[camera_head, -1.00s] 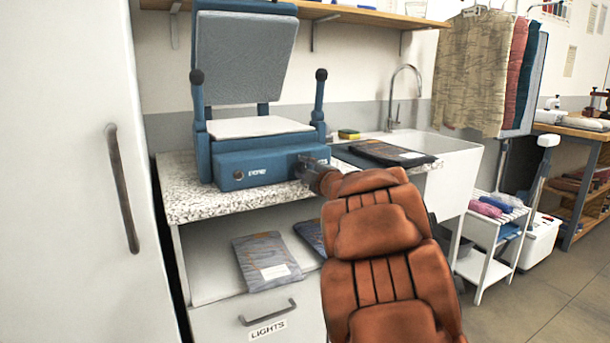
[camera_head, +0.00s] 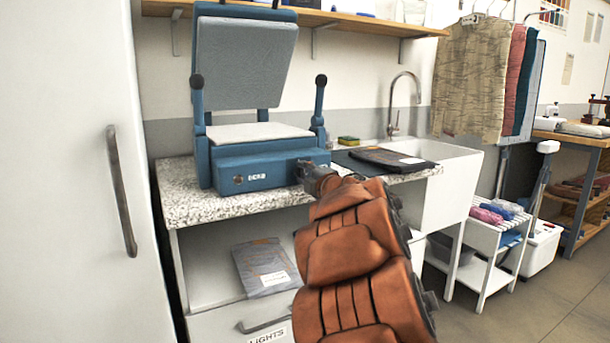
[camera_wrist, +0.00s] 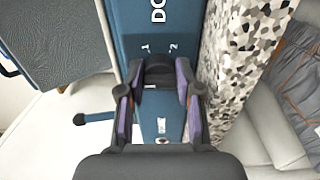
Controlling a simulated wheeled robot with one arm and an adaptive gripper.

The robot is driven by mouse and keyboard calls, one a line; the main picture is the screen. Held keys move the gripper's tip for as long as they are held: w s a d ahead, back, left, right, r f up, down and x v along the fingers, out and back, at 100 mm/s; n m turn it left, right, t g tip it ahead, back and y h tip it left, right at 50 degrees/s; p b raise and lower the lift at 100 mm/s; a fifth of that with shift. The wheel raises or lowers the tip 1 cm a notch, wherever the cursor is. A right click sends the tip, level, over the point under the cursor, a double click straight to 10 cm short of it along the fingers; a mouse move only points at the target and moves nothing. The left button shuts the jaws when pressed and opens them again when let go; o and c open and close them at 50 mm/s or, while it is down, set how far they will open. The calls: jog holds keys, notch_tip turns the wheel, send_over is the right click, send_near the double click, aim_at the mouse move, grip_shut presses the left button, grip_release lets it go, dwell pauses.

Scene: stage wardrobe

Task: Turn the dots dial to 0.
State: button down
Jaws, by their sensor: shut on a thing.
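The blue press (camera_head: 230,178) stands on the speckled counter with its padded lid raised. My gripper (camera_head: 306,172) is at the right part of its front face, and hides much of the dial there in the head view. In the wrist view, my gripper (camera_wrist: 158,82) has its two purple-lined fingers on either side of the dark dial (camera_wrist: 158,72), shut on it. White marks "1" and "2" show on the blue panel beside the dial, with the letters "DO" farther off. The dial's pointer and its 0 mark cannot be made out.
A dark folded packet (camera_head: 392,160) lies on the counter at right, near the sink (camera_head: 455,165). A tall white cabinet (camera_head: 70,170) stands close at left. A grey packet (camera_head: 264,268) lies on the shelf below.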

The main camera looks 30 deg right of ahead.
jog(key=c, duration=0.8)
grip_release()
